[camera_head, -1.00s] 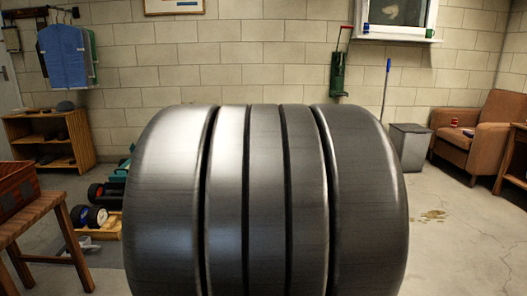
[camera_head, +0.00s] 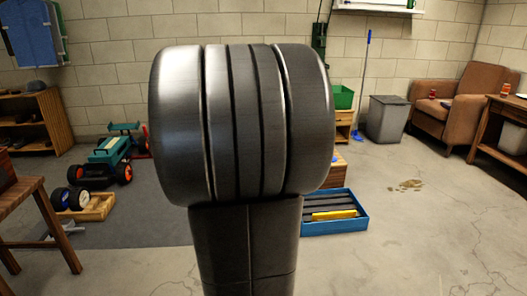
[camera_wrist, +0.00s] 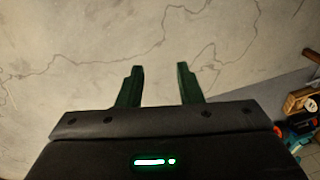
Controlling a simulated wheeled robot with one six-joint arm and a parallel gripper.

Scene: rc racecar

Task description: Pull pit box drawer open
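No drawer is clearly identifiable as the pit box drawer. A wooden box (camera_head: 327,170) shows partly behind my dark arm, right of it on the floor; most of it is hidden. A blue open-topped tray (camera_head: 352,226) with dark slots and a yellow bar sits on the floor in front of it. I cannot tell whether the tray belongs to the box. My gripper (camera_wrist: 160,76) is open and empty in the wrist view, its two green fingers apart over bare cracked floor. It is out of sight in the head view.
A teal toy car (camera_head: 108,160) and a wooden stand with wheels (camera_head: 90,209) are on a dark mat at left. A wooden stool (camera_head: 22,205) is at the left edge.

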